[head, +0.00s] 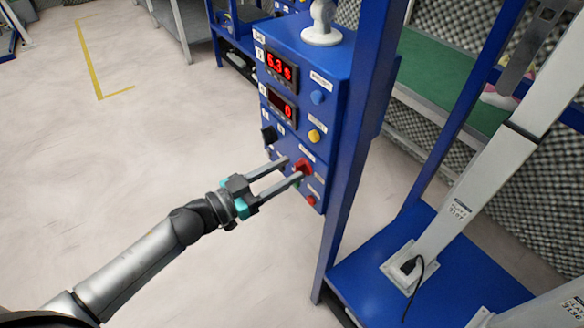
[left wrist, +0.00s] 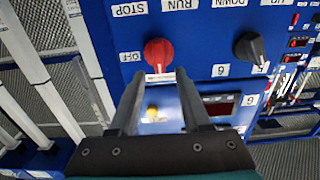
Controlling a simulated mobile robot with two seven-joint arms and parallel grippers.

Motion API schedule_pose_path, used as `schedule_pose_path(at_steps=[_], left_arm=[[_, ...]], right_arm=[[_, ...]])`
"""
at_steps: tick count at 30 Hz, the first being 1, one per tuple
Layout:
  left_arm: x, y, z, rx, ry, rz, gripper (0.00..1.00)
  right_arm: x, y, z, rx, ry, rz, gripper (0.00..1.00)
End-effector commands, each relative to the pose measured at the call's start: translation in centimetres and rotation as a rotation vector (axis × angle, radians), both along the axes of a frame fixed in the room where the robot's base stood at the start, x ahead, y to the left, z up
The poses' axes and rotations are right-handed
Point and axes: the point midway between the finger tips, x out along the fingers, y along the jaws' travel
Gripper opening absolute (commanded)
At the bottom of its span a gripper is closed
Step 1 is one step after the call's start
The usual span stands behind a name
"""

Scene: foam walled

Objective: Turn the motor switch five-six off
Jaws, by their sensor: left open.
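A red rotary knob (head: 304,167) sits low on the front of a blue control panel (head: 340,115). It also shows in the left wrist view (left wrist: 159,54), upside down, with an OFF label on its left and a small label under it, too blurred to read. My left gripper (head: 290,170) is open and empty, its fingers pointing at the panel by the red knob. In the left wrist view the knob appears between and just beyond the fingertips (left wrist: 159,82). I cannot tell whether they touch it. My right gripper is not in view.
A black knob (head: 269,134) also shows in the left wrist view (left wrist: 250,48). Red displays (head: 282,71), a blue button (head: 317,97) and a yellow button (head: 314,136) share the panel. A blue post (head: 362,120) stands right of it. The floor at left is clear.

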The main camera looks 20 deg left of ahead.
Motion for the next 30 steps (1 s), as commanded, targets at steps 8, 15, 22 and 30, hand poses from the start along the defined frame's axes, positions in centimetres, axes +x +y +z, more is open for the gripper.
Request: schedule_pose_path(at_steps=[8, 15, 22, 30], left_arm=[[1.6, -1.3, 0.0, 0.0, 0.0, 0.001, 0.47], [1.7, -1.4, 0.0, 0.001, 0.001, 0.001, 0.47], [1.7, -1.3, 0.0, 0.0, 0.001, 0.001, 0.29], [1.7, -1.3, -0.1, 0.0, 0.001, 0.001, 0.0]], right_arm=[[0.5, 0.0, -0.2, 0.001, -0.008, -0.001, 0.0], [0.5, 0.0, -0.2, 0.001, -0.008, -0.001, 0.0], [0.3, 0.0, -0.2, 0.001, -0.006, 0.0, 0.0], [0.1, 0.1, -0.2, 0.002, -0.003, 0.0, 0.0]])
